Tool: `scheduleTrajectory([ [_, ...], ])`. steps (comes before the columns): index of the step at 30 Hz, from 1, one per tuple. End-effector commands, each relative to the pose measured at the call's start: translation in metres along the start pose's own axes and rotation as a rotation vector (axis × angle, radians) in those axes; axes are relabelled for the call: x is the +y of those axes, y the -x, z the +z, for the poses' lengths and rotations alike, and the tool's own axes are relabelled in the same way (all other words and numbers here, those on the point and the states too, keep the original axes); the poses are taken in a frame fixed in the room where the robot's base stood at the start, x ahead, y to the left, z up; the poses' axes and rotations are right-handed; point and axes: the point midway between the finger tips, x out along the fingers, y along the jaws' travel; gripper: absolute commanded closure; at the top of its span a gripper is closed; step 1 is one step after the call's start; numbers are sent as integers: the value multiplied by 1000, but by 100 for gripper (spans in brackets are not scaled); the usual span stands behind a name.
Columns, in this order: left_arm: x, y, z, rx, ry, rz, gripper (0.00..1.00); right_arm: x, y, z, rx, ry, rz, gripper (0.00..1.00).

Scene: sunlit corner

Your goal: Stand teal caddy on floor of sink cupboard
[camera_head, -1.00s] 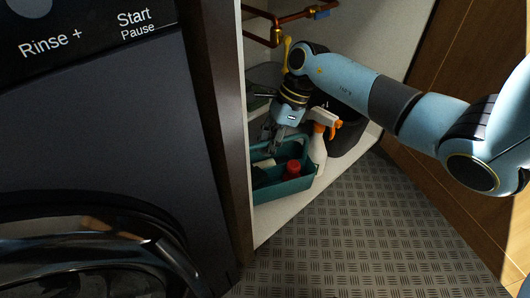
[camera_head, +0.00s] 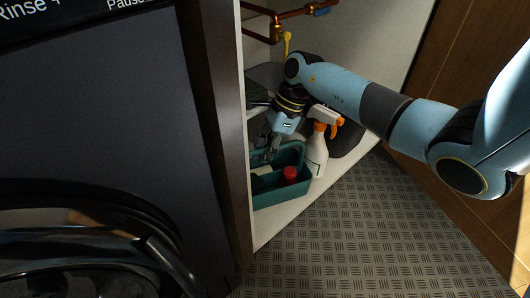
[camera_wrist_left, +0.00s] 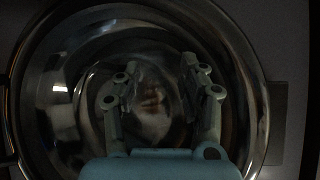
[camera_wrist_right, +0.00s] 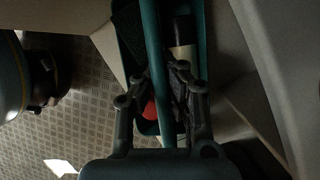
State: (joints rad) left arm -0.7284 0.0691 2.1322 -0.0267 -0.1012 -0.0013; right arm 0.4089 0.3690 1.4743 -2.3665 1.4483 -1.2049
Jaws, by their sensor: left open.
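The teal caddy (camera_head: 281,194) is an open box with a red-capped item (camera_head: 290,174) inside. In the head view it is upright at the front of the cupboard floor (camera_head: 272,223); I cannot tell whether its base touches. My right gripper (camera_head: 271,152) reaches down over it. In the right wrist view the fingers (camera_wrist_right: 160,80) are shut on the caddy's handle (camera_wrist_right: 155,45), one on each side. My left gripper (camera_wrist_left: 158,75) is open and empty in front of a round glass door (camera_wrist_left: 75,100). It is outside the head view.
A white spray bottle (camera_head: 316,152) with an orange trigger stands close to the caddy's right. A dark bin (camera_head: 345,138) is behind it. Copper pipes (camera_head: 276,22) run above. The cupboard's side panel (camera_head: 222,120) borders the left. The patterned floor (camera_head: 335,235) in front is clear.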

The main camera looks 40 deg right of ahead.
Motion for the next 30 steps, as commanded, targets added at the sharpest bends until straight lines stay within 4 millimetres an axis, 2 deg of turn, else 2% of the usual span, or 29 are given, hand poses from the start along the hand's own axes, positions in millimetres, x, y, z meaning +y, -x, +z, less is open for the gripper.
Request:
scheduleTrajectory([
  [1,0,0,3,2,0,0,59,0,-2,-1,1,-1,1,98],
  [7,0,0,2,1,0,0,59,0,-1,-1,0,-1,0,72],
  [19,-1,0,-3,-22,1,0,59,0,3,1,0,0,0,71],
  [30,-6,8,-29,-259,12,4,59,-1,54,3,0,1,-5,71],
])
